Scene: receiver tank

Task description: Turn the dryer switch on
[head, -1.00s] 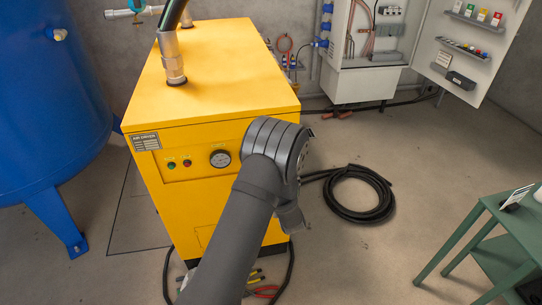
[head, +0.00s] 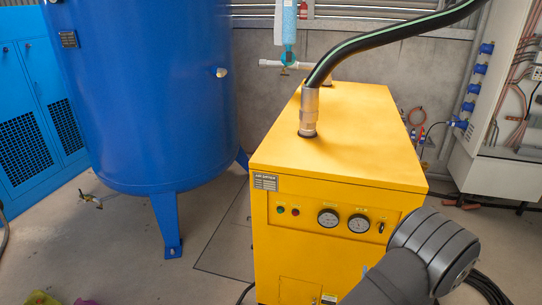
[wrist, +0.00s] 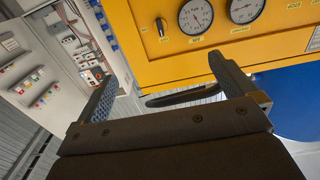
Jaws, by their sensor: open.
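The yellow air dryer (head: 340,130) stands in the middle of the head view, with a front panel of lamps and gauges. The dryer switch (head: 381,227), a small dark lever, is at the panel's right end. In the wrist view the switch (wrist: 160,27) shows near the top, beside a gauge (wrist: 196,16). My gripper (wrist: 162,70) is open, its fingers wide apart below the switch in that picture and not touching it. A dark curved bar shows between the fingers; I cannot tell what it is. In the head view my wrist hides the gripper.
A black hose (head: 385,38) rises from the dryer's top. A blue tank (head: 145,100) stands at left. An open electrical cabinet (head: 500,120) is at right. A black hose coil (head: 488,288) lies on the floor, partly behind my arm.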

